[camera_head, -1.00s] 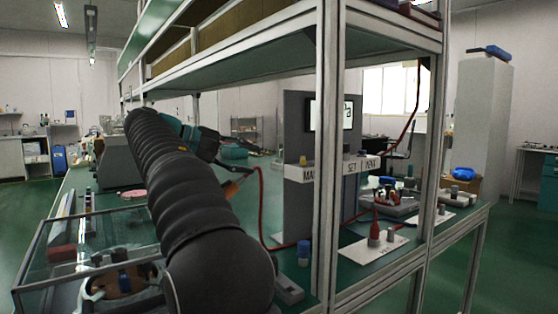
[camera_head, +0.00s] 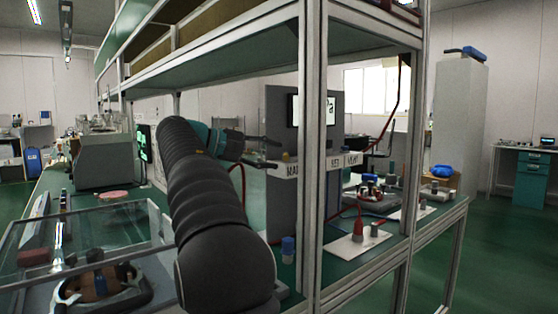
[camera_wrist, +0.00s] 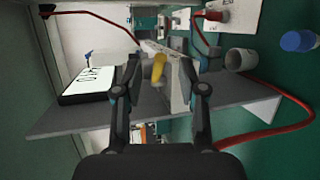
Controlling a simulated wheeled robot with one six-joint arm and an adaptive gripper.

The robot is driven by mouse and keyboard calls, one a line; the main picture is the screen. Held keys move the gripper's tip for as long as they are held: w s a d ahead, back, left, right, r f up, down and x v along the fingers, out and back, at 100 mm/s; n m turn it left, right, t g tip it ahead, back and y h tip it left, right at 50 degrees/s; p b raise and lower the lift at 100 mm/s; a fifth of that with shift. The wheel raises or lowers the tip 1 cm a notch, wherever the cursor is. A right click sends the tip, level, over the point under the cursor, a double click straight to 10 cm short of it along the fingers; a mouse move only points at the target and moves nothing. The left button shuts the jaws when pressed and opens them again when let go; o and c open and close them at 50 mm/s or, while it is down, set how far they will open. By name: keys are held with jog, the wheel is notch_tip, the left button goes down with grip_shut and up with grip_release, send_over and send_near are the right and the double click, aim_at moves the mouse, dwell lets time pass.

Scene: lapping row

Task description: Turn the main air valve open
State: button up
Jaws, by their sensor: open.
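A grey panel (camera_head: 283,205) stands on the bench with a label strip (camera_head: 283,170) that appears to read "MAIN", "SET" and "VENT". In the wrist view a yellow handle (camera_wrist: 158,68), apparently the main air valve's, shows ahead between my fingers by the pale strip. I cannot tell whether either finger touches it. My gripper (camera_head: 272,153) is open in front of the panel's MAIN end, one finger above the other. It also shows in the wrist view (camera_wrist: 162,76), with nothing visibly clamped. The handle is not clear in the head view.
A display (camera_wrist: 92,84) sits on the panel. A red hose (camera_wrist: 270,133) loops beside my gripper. A shelf post (camera_head: 313,150) stands right of my arm. A blue-capped bottle (camera_head: 288,249) and a white plate with a red fitting (camera_head: 358,226) stand on the bench.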

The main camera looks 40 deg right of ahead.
jog(key=shift+x, duration=1.45)
grip_shut()
jog(key=shift+w+a+m+g+y+p, duration=0.15)
jog(key=shift+w+m+g+y+p, duration=0.3)
jog(key=shift+m+g, duration=0.35)
jog(key=shift+w+a+m+g+y+p, duration=0.2)
jog(key=shift+w+m+g+y+p, duration=0.2)
jog(key=shift+m+g+y, duration=0.25)
jog(key=shift+g, duration=0.25)
